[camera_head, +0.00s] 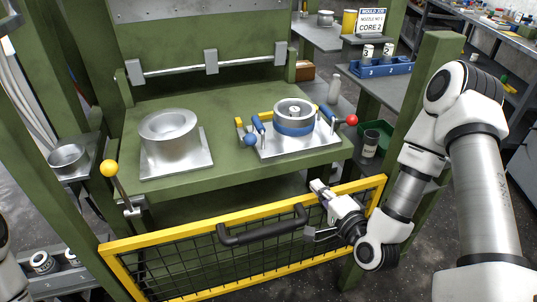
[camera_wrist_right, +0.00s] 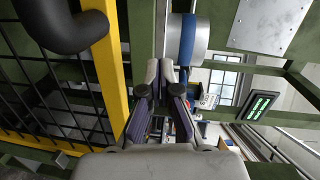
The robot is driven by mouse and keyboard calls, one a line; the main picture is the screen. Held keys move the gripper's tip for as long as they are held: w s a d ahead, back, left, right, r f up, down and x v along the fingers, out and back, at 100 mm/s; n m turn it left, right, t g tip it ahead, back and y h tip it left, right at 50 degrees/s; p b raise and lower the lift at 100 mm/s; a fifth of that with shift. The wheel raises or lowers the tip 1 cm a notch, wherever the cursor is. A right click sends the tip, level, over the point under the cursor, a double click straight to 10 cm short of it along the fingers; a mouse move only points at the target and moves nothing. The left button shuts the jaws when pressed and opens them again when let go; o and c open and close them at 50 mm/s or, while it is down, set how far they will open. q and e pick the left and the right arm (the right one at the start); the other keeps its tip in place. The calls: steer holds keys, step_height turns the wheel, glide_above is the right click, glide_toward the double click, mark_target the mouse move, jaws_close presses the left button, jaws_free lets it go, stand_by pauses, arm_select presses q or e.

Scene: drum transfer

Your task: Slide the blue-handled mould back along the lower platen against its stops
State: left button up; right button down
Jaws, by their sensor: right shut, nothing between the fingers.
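The blue-handled mould (camera_head: 293,130) is a silver ring with a blue band on a square plate. It sits on the right part of the green lower platen (camera_head: 222,112). The band also shows in the right wrist view (camera_wrist_right: 188,38), beyond the fingers. My right gripper (camera_head: 317,187) is shut and empty, in front of and below the platen's front edge, apart from the mould. Its fingertips show in the wrist view (camera_wrist_right: 167,68). My left gripper is out of view.
A yellow-framed mesh gate (camera_head: 210,229) with a black handle (camera_head: 263,233) stands in front of the platen, close to my right gripper. A larger silver mould (camera_head: 168,132) sits at the platen's left. A yellow-knobbed lever (camera_head: 109,168) and green posts flank the press.

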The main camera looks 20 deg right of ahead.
mark_target(300, 138)
steer(key=d, duration=0.1)
steer(key=d+m+h+b, duration=0.1)
steer(key=w+d+m+t+b, duration=0.1)
steer(key=shift+r+h, duration=0.3)
steer(key=shift+r, duration=0.1)
steer(key=shift+w+d+r, duration=0.1)
steer(key=shift+w+r, duration=0.05)
steer(key=w, duration=0.9)
steer(key=w+d, duration=0.1)
steer(key=w, duration=0.3)
steer(key=shift+w, duration=0.3)
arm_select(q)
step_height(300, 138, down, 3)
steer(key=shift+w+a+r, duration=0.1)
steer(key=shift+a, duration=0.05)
arm_select(e)
steer(key=w, duration=0.1)
steer(key=w+b, duration=0.1)
steer(key=w, duration=0.1)
steer(key=w+b, duration=0.1)
steer(key=shift+w+d, duration=0.15)
steer(key=shift+d, duration=0.1)
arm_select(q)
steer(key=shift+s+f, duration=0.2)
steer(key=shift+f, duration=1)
arm_select(e)
steer(key=shift+d+r, duration=0.1)
steer(key=shift+r, duration=0.3)
